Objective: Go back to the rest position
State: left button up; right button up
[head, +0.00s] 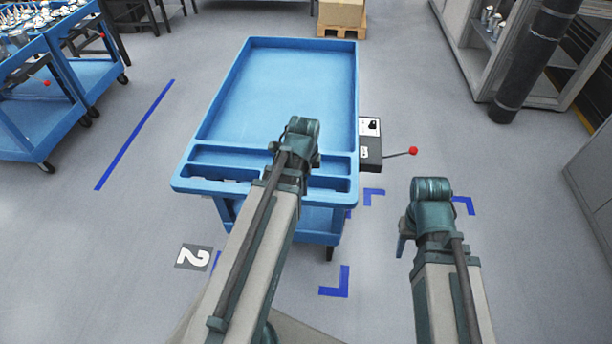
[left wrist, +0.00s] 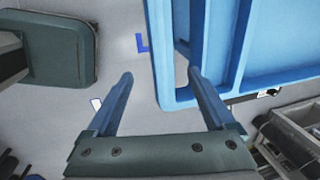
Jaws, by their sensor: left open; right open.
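My left arm reaches up over the near end of a blue cart in the head view, and its wrist hides its fingers there. In the left wrist view my left gripper (left wrist: 160,75) is open, with nothing between its two fingers. The cart's blue rim (left wrist: 164,82) lies just beyond them. My right arm stands to the right of the cart over the floor. Part of my right gripper (head: 402,242) shows as one finger below its wrist; it is open and I see nothing held there.
The blue cart (head: 290,80) has an empty top tray. A control box (head: 370,145) with a red-knobbed lever (head: 413,151) sticks out at its right side. Other blue carts (head: 45,110) stand left, a dark column (head: 530,60) right. Floor between is clear.

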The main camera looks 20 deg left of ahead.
dwell(0.3)
pick_arm(q)
jog(key=s+d+n+g, duration=0.1)
jog(key=s+d+n, duration=0.4)
jog(key=d, duration=0.5)
jog(key=s+d+n+g, duration=0.1)
jog(key=s+d+n, duration=0.4)
jog(key=d, duration=0.6)
jog(key=shift+f+y, duration=0.2)
jog(key=shift+y, duration=0.1)
